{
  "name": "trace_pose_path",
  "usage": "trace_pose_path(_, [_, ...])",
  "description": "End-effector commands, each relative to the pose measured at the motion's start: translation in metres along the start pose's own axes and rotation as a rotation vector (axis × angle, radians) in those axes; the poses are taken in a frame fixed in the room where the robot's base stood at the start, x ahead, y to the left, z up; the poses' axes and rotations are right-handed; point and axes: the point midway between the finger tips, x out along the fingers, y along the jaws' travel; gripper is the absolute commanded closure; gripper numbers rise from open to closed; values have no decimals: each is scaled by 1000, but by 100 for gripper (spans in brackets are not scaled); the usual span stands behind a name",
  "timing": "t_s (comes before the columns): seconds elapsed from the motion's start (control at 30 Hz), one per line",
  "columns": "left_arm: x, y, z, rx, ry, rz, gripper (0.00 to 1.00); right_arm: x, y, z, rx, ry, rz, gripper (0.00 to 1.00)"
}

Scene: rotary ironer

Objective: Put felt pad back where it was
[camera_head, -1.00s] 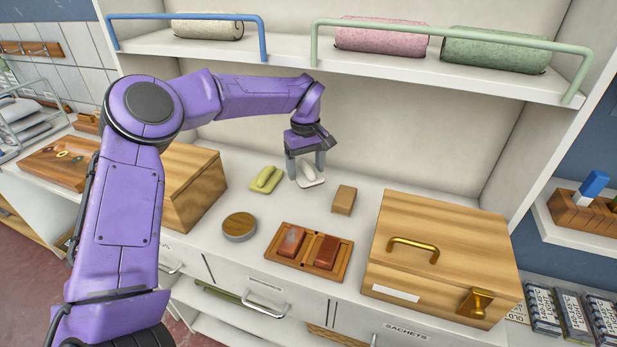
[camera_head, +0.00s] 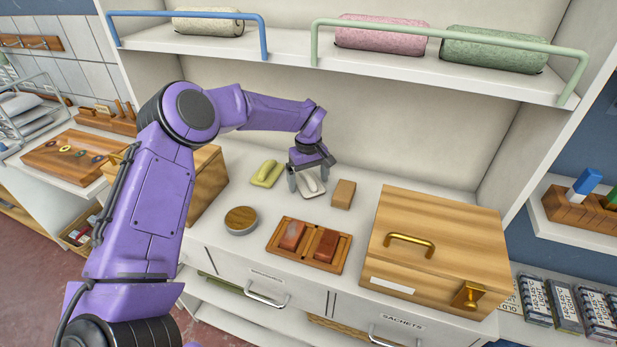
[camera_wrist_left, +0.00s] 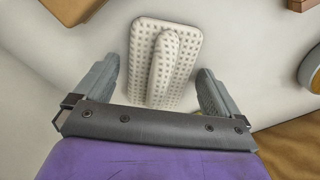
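A white, dotted pad with a raised grip, likely the felt pad (camera_head: 312,187), lies on the white counter toward the back. It also shows in the left wrist view (camera_wrist_left: 166,62), flat, with its grip running lengthwise. My left gripper (camera_head: 308,184) is over it from above, with its fingers spread on either side. In the left wrist view the gripper (camera_wrist_left: 157,90) is open, with gaps between both fingers and the pad. A yellow-green pad with a similar grip (camera_head: 267,174) lies just left of it. My right gripper is not in view.
A small wooden block (camera_head: 342,194) stands close to the right. In front are a round tin (camera_head: 241,220) and a wooden tray (camera_head: 275,255) with two reddish blocks. A large wooden box (camera_head: 430,240) stands at right, another (camera_head: 208,185) at left. A shelf (camera_head: 285,49) hangs above.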

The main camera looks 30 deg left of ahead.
Motion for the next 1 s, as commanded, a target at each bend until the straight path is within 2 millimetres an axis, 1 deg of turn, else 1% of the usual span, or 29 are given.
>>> trace_pose_path(0.23, [-1, 0, 0, 0, 1, 0, 1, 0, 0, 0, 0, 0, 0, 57])
trace_pose_path(0.33, [-7, 0, 0, 0, 3, 1, 1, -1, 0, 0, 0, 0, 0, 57])
trace_pose_path(0.37, [-10, 0, 0, 0, 2, 2, 1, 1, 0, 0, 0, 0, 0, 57])
trace_pose_path(0.47, [-29, 0, -1, -1, 2, 5, 1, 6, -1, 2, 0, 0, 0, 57])
trace_pose_path(0.6, [-58, 0, -1, -1, 3, 4, 1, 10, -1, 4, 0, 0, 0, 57])
trace_pose_path(0.7, [-72, 0, 0, 0, 2, 1, 1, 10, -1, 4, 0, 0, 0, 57])
trace_pose_path(0.8, [-78, 0, 0, 0, 1, 0, 1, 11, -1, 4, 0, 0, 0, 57])
trace_pose_path(1.0, [-79, 0, 0, 0, 1, 0, 1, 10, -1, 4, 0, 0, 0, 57])
